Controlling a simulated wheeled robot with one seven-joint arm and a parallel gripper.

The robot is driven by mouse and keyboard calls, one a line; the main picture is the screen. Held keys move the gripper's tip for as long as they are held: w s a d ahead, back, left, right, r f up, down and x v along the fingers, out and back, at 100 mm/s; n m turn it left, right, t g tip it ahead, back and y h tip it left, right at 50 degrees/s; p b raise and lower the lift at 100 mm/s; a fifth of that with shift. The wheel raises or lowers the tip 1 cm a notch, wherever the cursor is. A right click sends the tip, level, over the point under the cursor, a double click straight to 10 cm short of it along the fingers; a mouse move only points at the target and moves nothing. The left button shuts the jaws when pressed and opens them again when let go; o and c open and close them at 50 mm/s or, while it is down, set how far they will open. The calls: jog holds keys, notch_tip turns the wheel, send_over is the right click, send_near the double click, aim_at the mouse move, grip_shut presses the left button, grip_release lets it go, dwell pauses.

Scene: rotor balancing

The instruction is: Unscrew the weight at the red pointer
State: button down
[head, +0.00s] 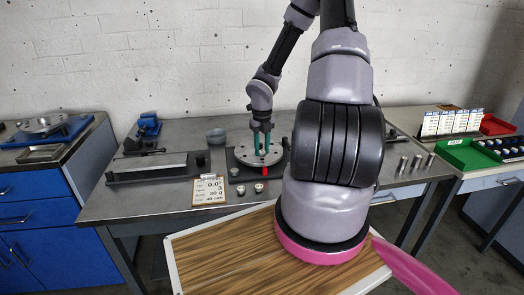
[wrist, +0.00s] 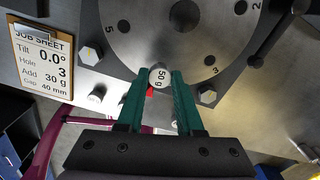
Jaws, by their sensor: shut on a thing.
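The weight, a pale round cap marked "50 g" (wrist: 160,75), sits at the rim of the grey rotor disc (wrist: 150,35), right beside the red pointer (wrist: 150,92). My gripper (wrist: 160,80) has its two green fingers shut on this weight, one on each side. In the head view my gripper (head: 262,143) reaches down onto the disc (head: 245,155), just behind the red pointer (head: 264,170); the weight is too small to make out there. The disc shows holes numbered 2, 3 and 5. Whether the weight's thread is still engaged cannot be seen.
A job sheet (head: 208,190) reads hole 3, add 30 g. Loose weights (head: 259,187) stand in front of the disc. A black clamp handle (wrist: 270,35) is close on the right.

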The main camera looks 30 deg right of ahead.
jog(key=shift+r, duration=2.8)
